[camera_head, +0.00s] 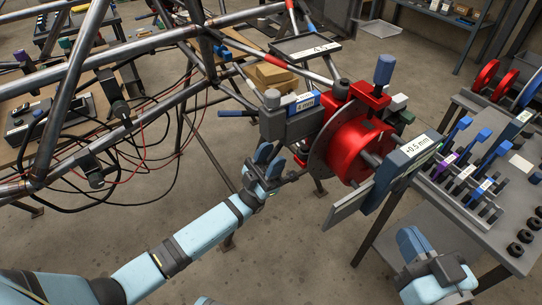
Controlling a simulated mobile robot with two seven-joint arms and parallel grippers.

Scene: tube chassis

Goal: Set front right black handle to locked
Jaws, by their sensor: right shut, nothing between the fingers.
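A red round clamp fixture (355,148) with a grey disc is mounted at the front right of the tube chassis (140,48). A dark clamp block with a grey-black knob (272,99) sits at its left, and a black part (341,89) shows on its top. I cannot tell which of these is the front right black handle, or its lock state. My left gripper (268,160) is just below the clamp block, close to the disc; its finger opening is unclear. My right gripper (411,240) is shut and empty at the lower right, below the fixture and apart from it.
A plate labelled +0.5 mm (417,150) juts from the fixture's right. A grey bench (465,215) with blue-handled tools and black nuts stands at the right. Black cables (150,150) hang below the tubes at left.

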